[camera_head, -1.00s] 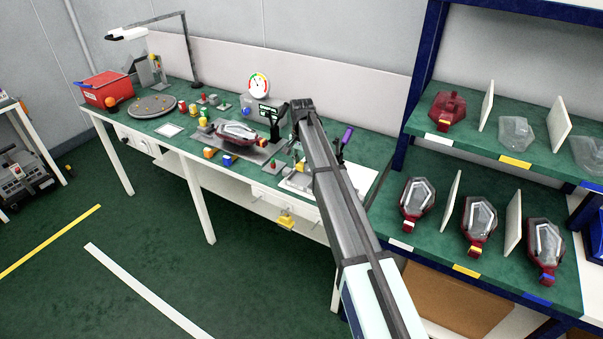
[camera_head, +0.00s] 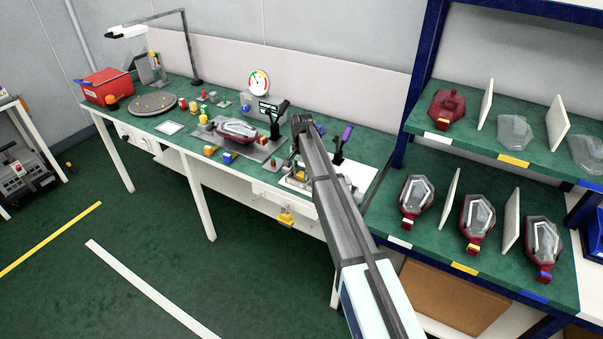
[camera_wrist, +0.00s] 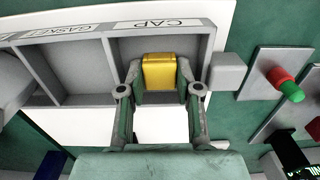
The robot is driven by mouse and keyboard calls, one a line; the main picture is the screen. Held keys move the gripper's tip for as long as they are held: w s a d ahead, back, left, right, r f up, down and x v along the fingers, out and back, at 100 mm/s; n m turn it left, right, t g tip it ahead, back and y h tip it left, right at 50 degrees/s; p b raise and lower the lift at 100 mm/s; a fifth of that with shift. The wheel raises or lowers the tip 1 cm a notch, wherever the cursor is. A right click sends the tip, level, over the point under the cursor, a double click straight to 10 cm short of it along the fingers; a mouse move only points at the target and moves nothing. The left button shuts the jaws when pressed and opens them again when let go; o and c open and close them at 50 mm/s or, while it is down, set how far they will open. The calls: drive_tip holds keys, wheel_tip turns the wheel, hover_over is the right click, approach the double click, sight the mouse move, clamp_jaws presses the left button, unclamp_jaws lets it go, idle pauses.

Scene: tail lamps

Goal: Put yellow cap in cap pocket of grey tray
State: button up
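The yellow cap (camera_wrist: 159,66) sits between the two fingertips of my gripper (camera_wrist: 160,80), at the pocket labelled CAP of the grey tray (camera_wrist: 80,72) in the wrist view. The fingertips lie close against the cap's left and right sides, and my gripper looks shut on it. The cap appears inside the outline of the pocket; whether it touches the floor is hard to tell. The neighbouring pocket, labelled GASKET, looks empty. In the head view the tray area is partly hidden by my arm, with a small yellow patch by its end.
A red and green part (camera_wrist: 285,84) on a grey plate lies right of the tray. A red lamp assembly (camera_head: 237,129) lies on the bench to the left. A purple-handled tool (camera_head: 346,134) stands behind the tray. Shelves with lamps (camera_head: 478,217) stand at the right.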

sight(302, 174)
drive_tip(key=shift+r, duration=0.1)
wheel_tip(302, 174, up, 12)
drive_tip(key=b, duration=0.2)
drive_tip(key=shift+b, duration=0.4)
drive_tip(key=shift+r, duration=0.1)
idle(0.3)
